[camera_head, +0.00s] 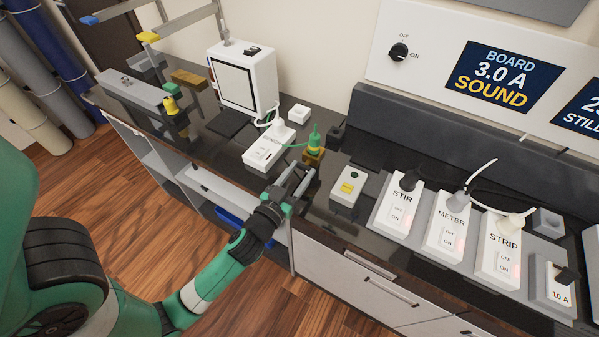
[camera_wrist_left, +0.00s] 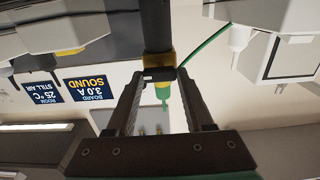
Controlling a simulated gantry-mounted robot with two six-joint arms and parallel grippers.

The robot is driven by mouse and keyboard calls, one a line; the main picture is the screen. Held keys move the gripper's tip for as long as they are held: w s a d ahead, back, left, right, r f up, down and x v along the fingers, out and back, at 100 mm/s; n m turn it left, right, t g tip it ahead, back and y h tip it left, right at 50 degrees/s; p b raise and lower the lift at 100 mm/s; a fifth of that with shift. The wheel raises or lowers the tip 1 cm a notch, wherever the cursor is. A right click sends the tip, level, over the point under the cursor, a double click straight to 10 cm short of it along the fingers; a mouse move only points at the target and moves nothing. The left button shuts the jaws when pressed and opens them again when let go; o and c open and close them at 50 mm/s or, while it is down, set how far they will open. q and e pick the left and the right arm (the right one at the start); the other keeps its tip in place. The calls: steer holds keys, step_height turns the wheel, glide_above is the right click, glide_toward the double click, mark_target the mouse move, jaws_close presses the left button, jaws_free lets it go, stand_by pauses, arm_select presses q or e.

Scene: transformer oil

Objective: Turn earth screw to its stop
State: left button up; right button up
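The earth screw looks to be the green post with a yellow collar (camera_head: 314,139), standing on a brass-coloured block (camera_head: 313,157) at the bench's middle. A green wire runs from it to the white bench unit. My left gripper (camera_head: 298,172) is in front of the block, its two fingers apart. In the left wrist view, which is upside down, the green tip (camera_wrist_left: 162,93) and yellow collar (camera_wrist_left: 160,64) show between and beyond the gripper's fingers (camera_wrist_left: 165,76). I cannot tell whether the fingers touch them. My right gripper is not in view.
STIR (camera_head: 398,206), METER (camera_head: 447,230) and STRIP (camera_head: 501,250) switch units stand further right. The wall board (camera_head: 503,75) reads 3.0 A SOUND.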

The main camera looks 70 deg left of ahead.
arm_select(q)
jaws_close()
steer(key=shift+m, duration=0.4)
steer(key=m+p, duration=0.1)
steer(key=m, duration=0.4)
steer(key=m+p, duration=0.1)
steer(key=m, duration=0.4)
steer(key=shift+d+m, duration=0.1)
steer(key=shift+m, duration=0.3)
steer(key=m+p, duration=0.1)
steer(key=m, duration=0.5)
steer(key=shift+w+p, duration=0.1)
steer(key=shift+p, duration=0.25)
steer(key=m+p, duration=0.1)
steer(key=m, duration=0.5)
steer(key=shift+f, duration=0.1)
steer(key=shift+m, duration=0.3)
